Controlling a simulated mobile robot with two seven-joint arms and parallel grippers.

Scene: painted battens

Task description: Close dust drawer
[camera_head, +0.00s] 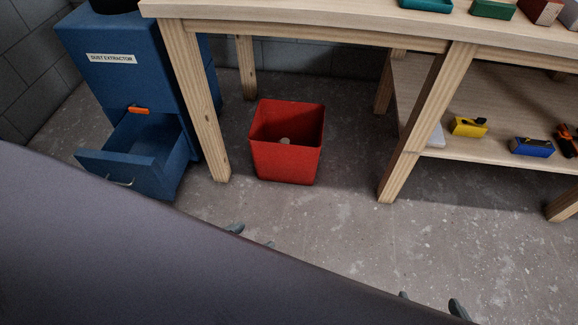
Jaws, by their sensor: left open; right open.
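The blue dust extractor (110,60) stands at the left with a white "DUST EXTRACTOR" label. Its blue dust drawer (125,162) is pulled out at the bottom front, and its inside looks empty. A pale metal handle (122,182) is on the drawer front, partly hidden by a large dark foreground surface. Only the fingertips of my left gripper (251,237) show past that surface, open and apart, to the right of the drawer and not touching it. My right gripper (431,301) also shows only its fingertips, open, farther right over the floor.
An orange latch (139,109) sits above the drawer opening. A red bin (285,160) with a pale item inside stands under the wooden workbench (320,32). A bench leg (197,105) stands right beside the extractor. A lower shelf (480,144) holds tools. Floor in front is clear.

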